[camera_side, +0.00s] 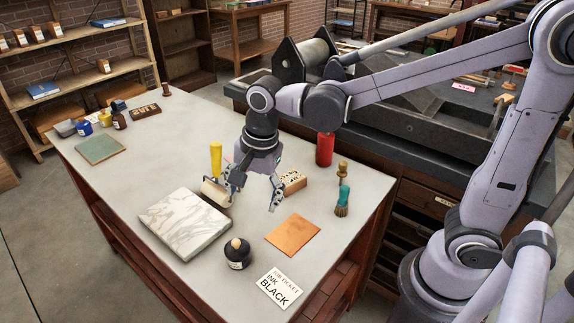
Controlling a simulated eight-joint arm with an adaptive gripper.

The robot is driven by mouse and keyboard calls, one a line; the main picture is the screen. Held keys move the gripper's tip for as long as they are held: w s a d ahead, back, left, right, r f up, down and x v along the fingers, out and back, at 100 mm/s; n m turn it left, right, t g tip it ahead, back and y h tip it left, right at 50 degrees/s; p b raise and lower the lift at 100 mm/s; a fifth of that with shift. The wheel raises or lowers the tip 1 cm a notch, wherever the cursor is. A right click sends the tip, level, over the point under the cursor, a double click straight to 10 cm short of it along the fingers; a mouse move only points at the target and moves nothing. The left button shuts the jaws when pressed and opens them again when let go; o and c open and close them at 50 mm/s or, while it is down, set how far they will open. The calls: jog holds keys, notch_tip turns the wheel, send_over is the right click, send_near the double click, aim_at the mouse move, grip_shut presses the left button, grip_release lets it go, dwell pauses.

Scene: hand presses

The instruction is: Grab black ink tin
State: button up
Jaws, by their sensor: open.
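A squat dark round container (237,258) with a pale label and a tan round top stands upright at the front middle of the bench. It looks like the black ink tin, but its label is too small to read. My gripper (254,192) is open and empty above the bench, behind and slightly right of this container and apart from it. Its left finger overlaps a roller with a yellow handle (215,158); I cannot tell if they touch. A white card (280,288) reading "JOB TICKET INK BLACK" lies to the container's right.
A marbled slab (185,224) lies left of the container and an orange sheet (292,235) to its right. A wooden block (293,181), a teal-handled brush (343,201) and a red can (324,149) stand right of my gripper. Small bottles (119,119) sit far left.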

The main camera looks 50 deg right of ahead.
aim_at(235, 246)
jog(key=a+f+m, duration=0.1)
jog(key=w+a+f+m+g, duration=0.1)
jog(key=a+m, duration=0.1)
jog(key=w+a+f+m, duration=0.1)
jog(key=a+m, duration=0.1)
jog(key=shift+f+g+h, duration=0.3)
jog(key=shift+g, duration=0.1)
jog(key=shift+a+f+m, duration=0.3)
jog(key=shift+f+m, duration=0.1)
jog(key=shift+f, duration=0.05)
jog(key=shift+s+f, duration=0.15)
jog(key=shift+f, duration=5)
jog(key=c, duration=1.5)
